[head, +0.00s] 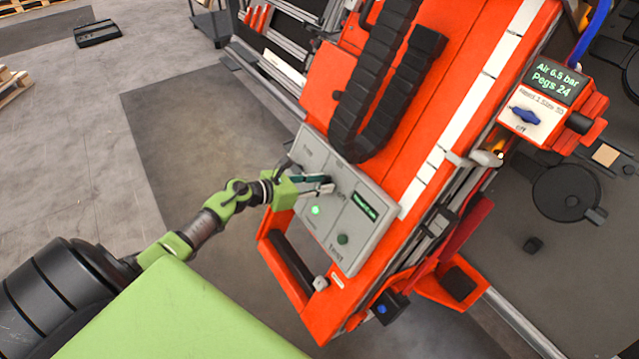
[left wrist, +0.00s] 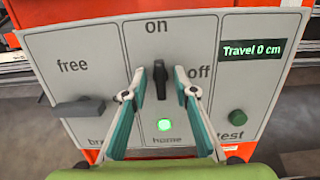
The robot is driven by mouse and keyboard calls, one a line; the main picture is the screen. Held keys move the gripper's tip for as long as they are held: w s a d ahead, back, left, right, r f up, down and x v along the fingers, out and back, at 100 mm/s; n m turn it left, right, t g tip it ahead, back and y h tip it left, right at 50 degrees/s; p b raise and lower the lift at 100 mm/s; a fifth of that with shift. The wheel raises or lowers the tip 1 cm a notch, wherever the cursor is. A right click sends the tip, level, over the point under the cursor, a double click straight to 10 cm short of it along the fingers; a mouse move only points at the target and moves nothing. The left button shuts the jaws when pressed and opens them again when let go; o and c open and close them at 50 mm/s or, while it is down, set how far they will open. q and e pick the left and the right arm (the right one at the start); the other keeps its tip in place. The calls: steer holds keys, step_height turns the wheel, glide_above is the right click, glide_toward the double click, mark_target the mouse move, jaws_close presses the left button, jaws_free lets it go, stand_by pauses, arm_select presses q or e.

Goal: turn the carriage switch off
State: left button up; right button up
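The carriage switch (left wrist: 160,78) is a black knob on a grey panel (left wrist: 105,40), in the middle of the left wrist view. It points up toward the word "on"; "off" is printed to its right. My left gripper (head: 328,184) is at the panel in the head view. Its two fingers stand apart, one on each side of the knob, with small gaps visible in the left wrist view. Whether the fingertips reach past the knob's face I cannot tell. A green lamp (left wrist: 164,125) marked "home" is lit below it. My right gripper is not in view.
The panel sits on an orange carriage (head: 450,60) with a black cable chain (head: 375,90). A separate box with a blue knob (head: 524,115) stands right.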

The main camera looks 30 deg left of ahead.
arm_select(q)
jaws_close()
steer(key=n+p, duration=0.2)
steer(key=n, duration=0.1)
steer(key=shift+r, duration=0.15)
steer(key=n+p, duration=0.3)
steer(key=n, duration=0.1)
steer(key=shift+y, duration=0.4)
steer(key=n+p, duration=0.4)
steer(key=n, duration=0.2)
steer(key=shift+a+n, duration=0.15)
steer(key=shift+n, duration=0.25)
steer(key=shift+f+n+y+p, duration=0.2)
steer(key=shift+n+y+p, duration=0.2)
steer(key=shift+n+p, duration=1.5)
steer(key=shift+n+b, duration=0.35)
steer(key=shift+n, duration=0.25)
